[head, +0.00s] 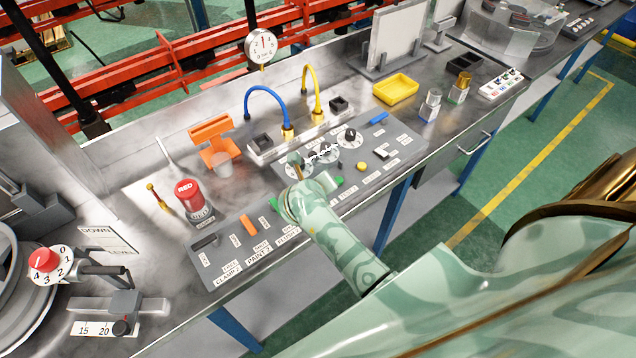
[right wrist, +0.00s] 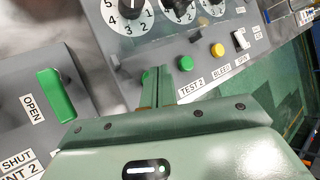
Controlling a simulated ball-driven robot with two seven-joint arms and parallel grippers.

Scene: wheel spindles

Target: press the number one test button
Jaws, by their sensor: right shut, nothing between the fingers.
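My right gripper (head: 296,165) reaches in from the lower right over the grey control panel (head: 377,178). In the right wrist view its fingers (right wrist: 158,78) are shut and empty, pointing at the panel below the left numbered dial (right wrist: 131,9). A green round button (right wrist: 185,63) stands just right of the fingers, above a label reading TEST 2 (right wrist: 191,88). No TEST 1 label is readable; the spot left of TEST 2 is covered by the fingers. I cannot tell whether the fingertips touch anything there. My left gripper is not in view.
A yellow button (right wrist: 217,50) and a white switch (right wrist: 241,40) lie right of TEST 2. A green OPEN lever (right wrist: 56,95) is on the separate left panel. A red can (head: 194,200), yellow tray (head: 396,90) and hoses (head: 266,92) stand around the panels.

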